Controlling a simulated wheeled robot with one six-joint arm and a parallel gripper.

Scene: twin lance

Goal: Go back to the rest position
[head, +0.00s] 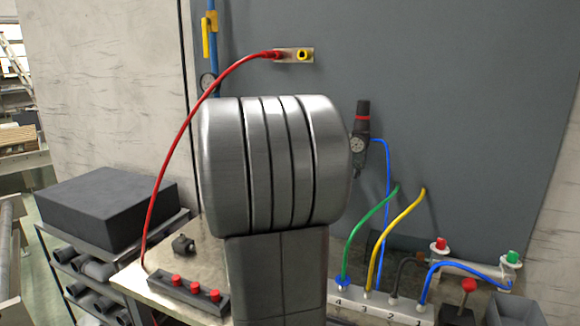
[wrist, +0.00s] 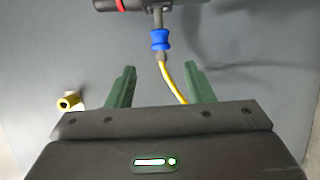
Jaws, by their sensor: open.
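My gripper (wrist: 159,75) shows in the wrist view, with its two green fingers apart. Between and beyond them are a blue collar (wrist: 160,39) and a yellow hose (wrist: 177,80), joined to a dark fitting (wrist: 133,3) with a red ring at the top edge. Nothing is clamped between the fingers; whether a finger touches the hose is hard to tell. A yellow port (wrist: 68,102) sits left of the fingers on the grey surface. In the head view my large silver arm link fills the middle and hides my gripper.
In the head view, a red hose (head: 170,150) arcs from a wall plate (head: 285,56) to a red-knobbed block (head: 190,294). A regulator (head: 360,145) hangs right of my arm. Green (head: 365,230) and yellow (head: 398,228) hoses reach a numbered manifold (head: 350,314). A dark box (head: 105,205) stands left.

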